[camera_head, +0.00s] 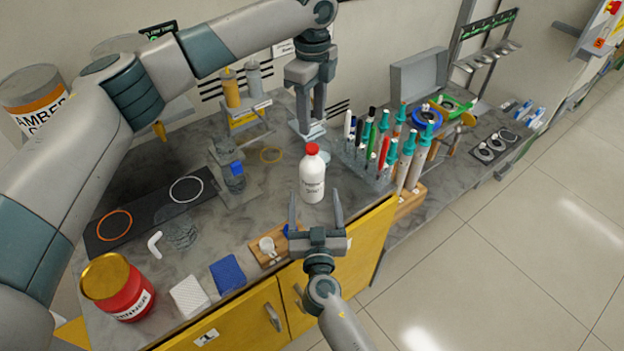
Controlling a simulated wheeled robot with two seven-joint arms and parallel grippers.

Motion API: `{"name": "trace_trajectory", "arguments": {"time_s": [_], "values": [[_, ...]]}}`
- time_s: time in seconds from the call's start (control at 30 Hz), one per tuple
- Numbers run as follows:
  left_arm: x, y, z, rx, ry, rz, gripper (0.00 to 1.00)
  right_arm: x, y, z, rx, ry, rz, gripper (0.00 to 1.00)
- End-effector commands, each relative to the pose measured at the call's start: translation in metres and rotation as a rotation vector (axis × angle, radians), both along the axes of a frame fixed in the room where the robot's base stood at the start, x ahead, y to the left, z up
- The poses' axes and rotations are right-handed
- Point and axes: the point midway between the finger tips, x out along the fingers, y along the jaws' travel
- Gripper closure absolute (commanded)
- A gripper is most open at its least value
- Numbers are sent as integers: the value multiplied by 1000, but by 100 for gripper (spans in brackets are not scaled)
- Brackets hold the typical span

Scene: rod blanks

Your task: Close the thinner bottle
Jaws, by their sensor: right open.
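A red container (137,298) with a gold top (105,275) stands at the front left of the counter; its white label is partly legible, ending in "INNER". A white bottle (312,184) with a red cap (312,149) on it stands upright mid-counter. Its label is too small to read surely. My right gripper (315,192) is open and empty, its fingers pointing at the white bottle from the front, one to each side of its lower part. My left gripper (311,125) points down behind the white bottle, near a pale base; its jaw state is unclear.
A rack of pens and tubes (375,165) stands right of the white bottle. A blue sponge (228,274), a white pad (190,297) and a wooden block (268,250) lie along the front. A dark tray with rings (150,212) lies left.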

Motion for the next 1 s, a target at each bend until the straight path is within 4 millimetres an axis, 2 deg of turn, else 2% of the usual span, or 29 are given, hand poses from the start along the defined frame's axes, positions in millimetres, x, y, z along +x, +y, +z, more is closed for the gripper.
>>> {"name": "trace_trajectory", "arguments": {"time_s": [0.3,0.5,0.7,1.0], "values": [[0,0,0,0,0,0,60,53,3,1,0,-1,-1,27],[0,0,0,0,0,0,60,77,4,0,0,0,0,27],[0,0,0,0,0,0,60,88,5,0,0,0,-1,27],[0,0,0,0,0,0,60,89,5,0,1,0,-1,27]]}}
